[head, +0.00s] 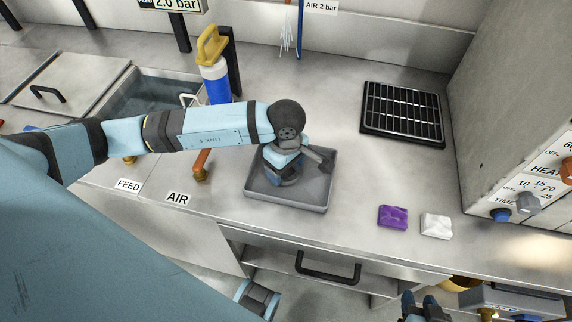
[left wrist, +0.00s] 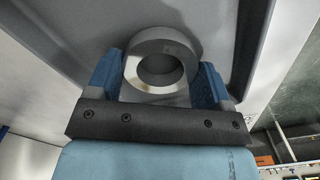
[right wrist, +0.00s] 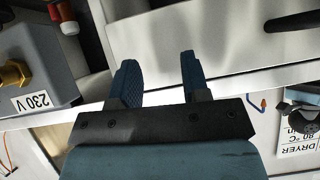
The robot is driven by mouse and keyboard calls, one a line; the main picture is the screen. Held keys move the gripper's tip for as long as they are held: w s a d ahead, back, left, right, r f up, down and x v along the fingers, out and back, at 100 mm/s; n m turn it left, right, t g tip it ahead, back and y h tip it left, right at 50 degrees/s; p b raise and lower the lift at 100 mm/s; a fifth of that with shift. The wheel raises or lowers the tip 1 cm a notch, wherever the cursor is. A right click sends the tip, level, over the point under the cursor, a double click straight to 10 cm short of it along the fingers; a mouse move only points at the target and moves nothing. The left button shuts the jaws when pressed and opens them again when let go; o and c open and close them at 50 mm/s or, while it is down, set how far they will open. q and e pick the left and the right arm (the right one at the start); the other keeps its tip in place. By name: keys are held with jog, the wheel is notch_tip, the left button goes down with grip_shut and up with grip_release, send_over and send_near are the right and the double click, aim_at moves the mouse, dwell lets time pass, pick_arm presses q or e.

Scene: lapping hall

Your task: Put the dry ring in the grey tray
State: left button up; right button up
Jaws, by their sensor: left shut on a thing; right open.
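The grey tray (head: 316,190) sits on the steel bench in the middle of the head view. My left gripper (head: 285,178) is down inside the tray, pointing downward. In the left wrist view a grey metal ring (left wrist: 160,62) is between the blue fingers of my left gripper (left wrist: 160,85), which is shut on it. The tray's grey floor (left wrist: 215,30) lies close behind the ring; I cannot tell whether they touch. In the head view the ring is mostly hidden by the gripper. My right gripper (right wrist: 155,80) is open and empty, low in front of the bench, also in the head view (head: 425,305).
A black rack (head: 403,112) stands behind right of the tray. A purple block (head: 393,217) and a white block (head: 436,226) lie to the right. A blue bottle (head: 216,80) and an orange-handled valve (head: 202,163) stand left. A grey heater cabinet (head: 500,110) bounds the right.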

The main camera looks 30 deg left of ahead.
pick_arm(q)
jog(key=shift+f, duration=0.2)
jog(key=o, duration=1.1)
jog(key=shift+r, duration=0.1)
jog(key=shift+r, duration=0.1)
jog(key=shift+r, duration=0.25)
notch_tip(320, 180, up, 12)
jog(key=shift+f, duration=0.2)
